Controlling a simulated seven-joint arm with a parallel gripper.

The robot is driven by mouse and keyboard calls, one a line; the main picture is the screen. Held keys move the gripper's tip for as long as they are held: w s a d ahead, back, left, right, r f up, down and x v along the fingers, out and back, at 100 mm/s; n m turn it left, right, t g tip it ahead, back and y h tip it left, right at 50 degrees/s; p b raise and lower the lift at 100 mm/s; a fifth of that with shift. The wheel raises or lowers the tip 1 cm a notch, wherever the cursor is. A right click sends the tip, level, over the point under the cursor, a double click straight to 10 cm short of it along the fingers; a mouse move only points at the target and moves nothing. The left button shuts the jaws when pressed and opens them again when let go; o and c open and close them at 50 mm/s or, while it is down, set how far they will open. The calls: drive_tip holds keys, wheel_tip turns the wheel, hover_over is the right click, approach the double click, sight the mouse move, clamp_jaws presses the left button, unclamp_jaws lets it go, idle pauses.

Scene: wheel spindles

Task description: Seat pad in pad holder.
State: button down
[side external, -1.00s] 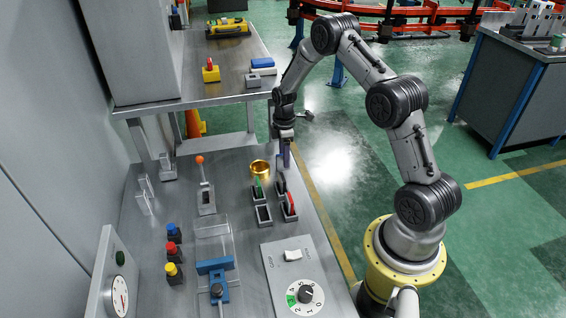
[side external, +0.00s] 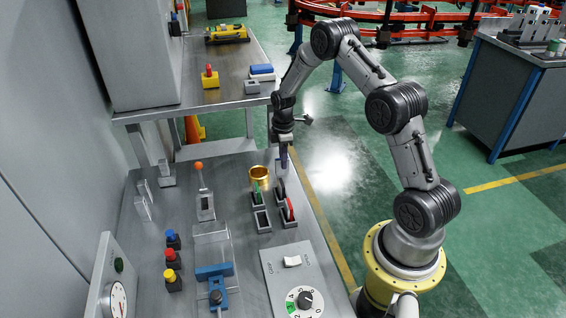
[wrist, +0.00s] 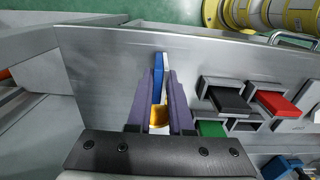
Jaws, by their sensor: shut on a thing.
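My gripper (wrist: 158,108) has purple fingers shut on a thin blue-and-white piece (wrist: 158,72), which appears to be the pad. In the side view my gripper (side external: 284,164) points down near the table's far right edge, just beyond the holders; the fingers hide most of the piece there. The small grey pad holders stand in a cluster, to the right of my fingers in the wrist view. One holder (side external: 262,221) is empty. The others hold a green pad (wrist: 211,129), a black pad (wrist: 229,97) and a red pad (wrist: 278,102). My gripper is apart from them.
A gold cup (side external: 259,176) stands close behind the green pad's holder. A lever with an orange knob (side external: 199,166) is to the left. A dial panel (side external: 298,276) and a blue clamp (side external: 215,272) are nearer the camera. Bare tabletop lies left of the cup.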

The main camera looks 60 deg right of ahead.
wheel_tip(320, 180, up, 2)
drive_tip(key=shift+r, duration=0.2)
drive_tip(key=s+a+r, duration=0.7)
drive_tip(key=s+r, duration=0.3)
drive_tip(key=s, duration=0.3)
drive_tip(key=w+a+r+n, duration=0.1)
drive_tip(key=w+a+n, duration=0.4)
drive_tip(key=a+n, duration=0.4)
drive_tip(key=w+a+n, duration=0.5)
drive_tip(key=a+n, duration=0.4)
drive_tip(key=w+f, duration=0.3)
drive_tip(key=w, duration=0.1)
drive_tip(key=w+f, duration=0.3)
drive_tip(key=w, duration=0.2)
drive_tip(key=w+a+f, duration=0.1)
drive_tip(key=w+f, duration=0.2)
drive_tip(key=w, duration=0.1)
drive_tip(key=shift+w+a, duration=0.1)
drive_tip(key=shift+w, duration=0.3)
drive_tip(key=shift+w+f, duration=0.15)
drive_tip(key=shift+f, duration=1.7)
